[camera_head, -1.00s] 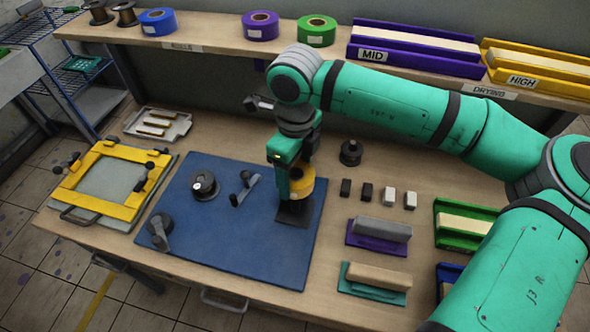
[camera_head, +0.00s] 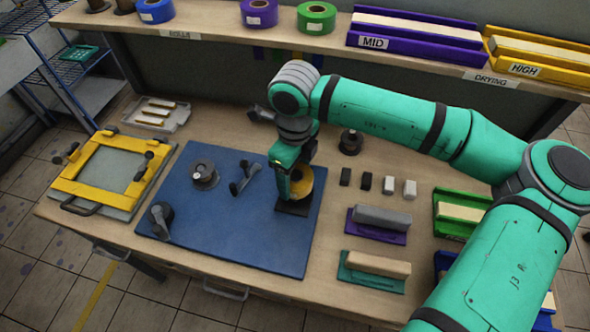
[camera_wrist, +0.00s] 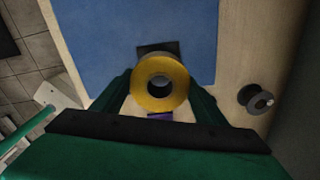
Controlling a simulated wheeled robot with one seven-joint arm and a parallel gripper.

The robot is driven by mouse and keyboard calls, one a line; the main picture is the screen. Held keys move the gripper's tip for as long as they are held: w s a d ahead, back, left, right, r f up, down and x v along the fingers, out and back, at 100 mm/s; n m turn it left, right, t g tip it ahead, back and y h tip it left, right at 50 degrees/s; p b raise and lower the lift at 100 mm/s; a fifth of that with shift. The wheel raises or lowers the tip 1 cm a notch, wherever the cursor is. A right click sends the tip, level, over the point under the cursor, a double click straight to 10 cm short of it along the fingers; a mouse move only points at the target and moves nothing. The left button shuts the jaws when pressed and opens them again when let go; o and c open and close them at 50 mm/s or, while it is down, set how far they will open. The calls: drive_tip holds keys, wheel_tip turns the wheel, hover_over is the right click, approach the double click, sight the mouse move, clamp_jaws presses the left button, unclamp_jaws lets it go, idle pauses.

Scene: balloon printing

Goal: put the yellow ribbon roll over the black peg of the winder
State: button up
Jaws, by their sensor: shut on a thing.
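The yellow ribbon roll (camera_head: 303,190) is held between the fingers of my gripper (camera_wrist: 160,88), above a dark square plate (camera_head: 291,208) at the right side of the blue mat. In the wrist view the roll (camera_wrist: 141,88) faces me, its hole dark, with the plate (camera_wrist: 158,47) showing beyond it. The roll covers the middle of the plate. I cannot make out a black peg there, nor tell whether one is inside the roll. My gripper is shut on the roll and hides part of it in the head view.
On the blue mat (camera_head: 230,235) stand a round grey spool-like part (camera_head: 204,174), a lever piece (camera_head: 244,178) and a crank-like part (camera_head: 160,218). A black spool (camera_head: 351,142) and several small blocks stand to the right. A yellow frame (camera_head: 75,188) lies at left.

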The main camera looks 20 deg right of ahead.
drive_tip(key=shift+f, duration=3.35)
drive_tip(key=shift+f, duration=0.1)
drive_tip(key=o, duration=1.3)
wheel_tip(320, 180, up, 11)
drive_tip(key=shift+f, duration=0.1)
